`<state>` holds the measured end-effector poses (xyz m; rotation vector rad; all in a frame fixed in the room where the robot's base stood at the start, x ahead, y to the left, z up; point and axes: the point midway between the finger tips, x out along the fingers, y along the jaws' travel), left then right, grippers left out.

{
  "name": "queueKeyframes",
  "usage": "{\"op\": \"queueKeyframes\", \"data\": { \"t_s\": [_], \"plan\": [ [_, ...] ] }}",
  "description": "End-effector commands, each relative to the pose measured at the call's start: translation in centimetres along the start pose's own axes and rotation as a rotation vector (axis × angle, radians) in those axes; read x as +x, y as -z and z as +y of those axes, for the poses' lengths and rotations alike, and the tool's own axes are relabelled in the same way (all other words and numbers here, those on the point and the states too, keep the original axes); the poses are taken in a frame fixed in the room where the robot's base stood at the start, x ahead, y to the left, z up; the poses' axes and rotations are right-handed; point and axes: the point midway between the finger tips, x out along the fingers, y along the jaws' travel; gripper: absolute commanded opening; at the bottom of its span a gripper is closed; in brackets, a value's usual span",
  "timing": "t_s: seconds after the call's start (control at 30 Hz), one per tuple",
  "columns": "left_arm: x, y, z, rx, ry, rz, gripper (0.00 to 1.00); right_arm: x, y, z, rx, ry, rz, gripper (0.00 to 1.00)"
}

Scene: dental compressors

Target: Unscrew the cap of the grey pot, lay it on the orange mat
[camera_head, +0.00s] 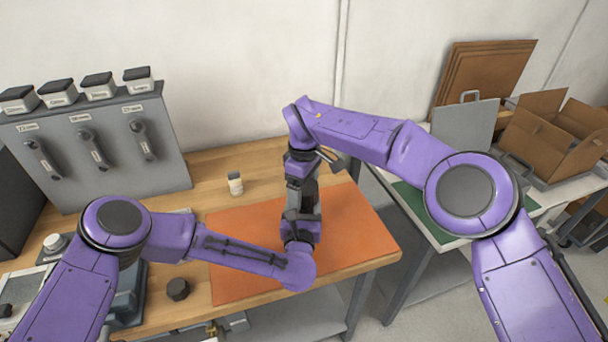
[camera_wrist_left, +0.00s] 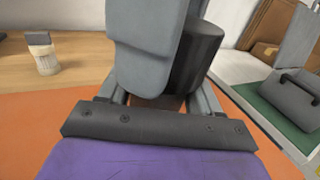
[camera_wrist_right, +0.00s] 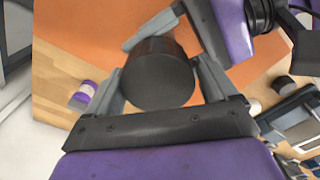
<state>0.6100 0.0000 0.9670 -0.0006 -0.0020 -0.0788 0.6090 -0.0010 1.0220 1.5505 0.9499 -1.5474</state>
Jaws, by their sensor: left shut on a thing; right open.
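The grey pot (camera_wrist_left: 160,102) is shut between the fingers of my left gripper (camera_wrist_left: 158,96), above the orange mat (camera_head: 350,235). Its dark grey cap (camera_wrist_right: 158,84) shows as a round top in the right wrist view and as a dark cylinder (camera_wrist_left: 203,52) in the left wrist view. My right gripper (camera_head: 297,205) comes down from above. It is open, with one finger on each side of the cap; I cannot tell whether they touch it. A right finger hides part of the cap in the left wrist view. In the head view the grippers mostly hide the pot.
A small white jar with a grey lid (camera_head: 235,184) stands behind the mat. A dark knobbed object (camera_head: 178,289) stands left of the mat. A grey panel with handles (camera_head: 95,145) is at the back left. Cardboard boxes (camera_head: 545,125) stand on the right table. The mat's right part is bare.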

Motion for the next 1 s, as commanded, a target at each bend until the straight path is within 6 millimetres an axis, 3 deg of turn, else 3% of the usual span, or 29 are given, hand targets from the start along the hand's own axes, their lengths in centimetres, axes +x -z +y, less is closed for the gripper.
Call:
{"op": "queueKeyframes", "data": {
  "t_s": [0.3, 0.33, 0.47, 0.67, 0.77, 1.0],
  "plan": [
    [-0.14, 0.41, 0.05, 0.004, 0.0, 0.008, 0.0, 0.74, 0.0, 0.02, -0.001, -0.001, 0.001, 0.86],
    [-0.14, 0.41, 0.05, 0.004, 0.0, 0.008, 0.0, 0.74, 0.0, 0.02, -0.001, -0.001, 0.001, 0.83],
    [-0.15, 0.44, 0.05, 0.004, 0.0, 0.009, 0.0, 0.74, 0.02, -0.04, -0.001, 0.001, 0.001, 0.43],
    [-0.14, 0.49, 0.07, 0.004, -0.001, 0.009, 0.0, 0.75, 0.06, -0.19, -0.069, 0.006, 0.002, 0.42],
    [-0.14, 0.51, 0.09, 0.004, -0.001, 0.01, 0.0, 0.77, 0.01, -0.19, -0.279, 0.009, 0.003, 0.42],
    [-0.11, 0.56, 0.15, 0.004, -0.003, 0.011, 0.0, 0.72, -0.02, -0.14, -1.051, 0.011, 0.005, 0.42]
  ]
}}
